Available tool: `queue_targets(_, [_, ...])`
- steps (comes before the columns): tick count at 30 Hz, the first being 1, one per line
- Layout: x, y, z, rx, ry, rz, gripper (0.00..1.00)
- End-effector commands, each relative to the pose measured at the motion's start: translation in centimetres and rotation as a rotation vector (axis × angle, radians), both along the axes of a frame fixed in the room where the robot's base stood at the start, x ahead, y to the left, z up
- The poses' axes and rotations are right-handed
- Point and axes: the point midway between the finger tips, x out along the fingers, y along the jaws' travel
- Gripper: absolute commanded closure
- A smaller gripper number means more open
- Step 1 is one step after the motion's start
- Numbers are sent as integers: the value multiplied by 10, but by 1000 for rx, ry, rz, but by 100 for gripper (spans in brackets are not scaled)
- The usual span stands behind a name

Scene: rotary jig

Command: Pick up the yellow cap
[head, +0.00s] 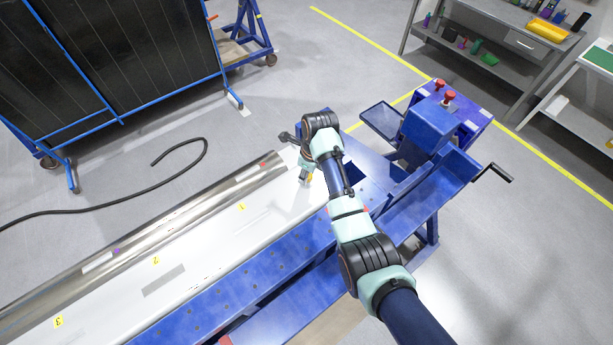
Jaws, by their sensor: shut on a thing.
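My gripper (304,177) points down at the right end of the white panel on the jig, close to its surface. A small yellow spot, which looks like the yellow cap (310,179), shows at the fingertips. My gripper is shut on it. My wrist hides part of the fingers, and the view is too small to show the grip in detail. I cannot tell whether the cap touches the panel.
The blue jig bench (245,270) carries a long shiny metal tube (150,240) and the white panel (215,235) with yellow number tags. A blue unit with red knobs (449,97) and a crank handle (490,173) stands right of my arm. A black hose (110,206) lies behind.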

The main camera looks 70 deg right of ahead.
Motion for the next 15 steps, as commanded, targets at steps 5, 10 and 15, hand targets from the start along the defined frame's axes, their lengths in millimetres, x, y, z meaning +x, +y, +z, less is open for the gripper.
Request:
queue_targets(5, [0, 0, 0, 0, 0, 0, 78])
queue_targets(10, [1, -1, 8, -2, -2, 0, 78])
queue_targets(15, [1, -1, 44, -5, -4, 0, 78])
